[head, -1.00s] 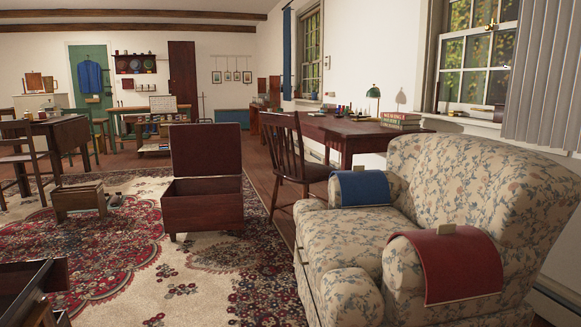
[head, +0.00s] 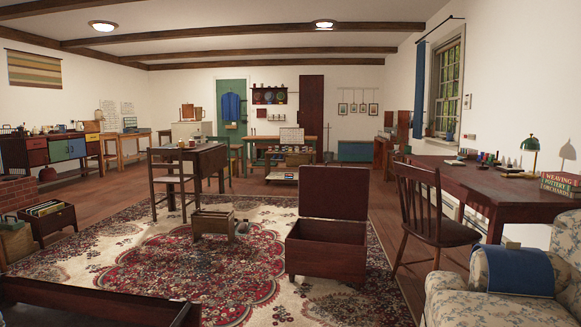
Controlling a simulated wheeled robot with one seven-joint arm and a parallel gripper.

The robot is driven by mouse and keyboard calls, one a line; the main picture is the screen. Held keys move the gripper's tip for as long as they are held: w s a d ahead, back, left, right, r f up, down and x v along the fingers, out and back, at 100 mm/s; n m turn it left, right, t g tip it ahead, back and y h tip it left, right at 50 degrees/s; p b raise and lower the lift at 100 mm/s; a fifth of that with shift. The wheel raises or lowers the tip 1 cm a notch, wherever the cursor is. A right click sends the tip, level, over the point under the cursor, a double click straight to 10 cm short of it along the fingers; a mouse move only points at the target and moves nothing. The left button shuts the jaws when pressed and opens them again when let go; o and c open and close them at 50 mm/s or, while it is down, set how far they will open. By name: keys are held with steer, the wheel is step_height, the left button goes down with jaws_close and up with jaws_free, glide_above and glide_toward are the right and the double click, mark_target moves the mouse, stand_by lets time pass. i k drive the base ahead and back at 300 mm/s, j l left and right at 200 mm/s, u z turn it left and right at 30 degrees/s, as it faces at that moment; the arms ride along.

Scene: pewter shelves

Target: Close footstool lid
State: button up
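The footstool is a dark reddish-brown wooden box (head: 326,259) on the patterned rug, right of the middle in the head view. Its lid (head: 334,192) stands open and upright at the back edge, its reddish-brown inner face toward me. The box's inside shows only as a narrow dark opening below the lid. My gripper is not in view.
A wooden crate (head: 212,225) sits on the rug (head: 165,262) left of the footstool. A wooden chair (head: 432,222) and desk (head: 490,190) stand to its right, a floral armchair (head: 455,305) at lower right. Dark furniture (head: 90,297) fills the lower left. Open rug lies before the footstool.

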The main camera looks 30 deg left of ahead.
mark_target(340, 192)
steer(key=i+j+u, duration=0.3)
steer(key=u, duration=0.2)
steer(key=i+j+u, duration=0.1)
steer(key=i+u, duration=0.35)
steer(key=i+z, duration=0.1)
steer(key=i, duration=0.45)
steer(key=i+j+z, duration=0.1)
steer(key=i, duration=0.45)
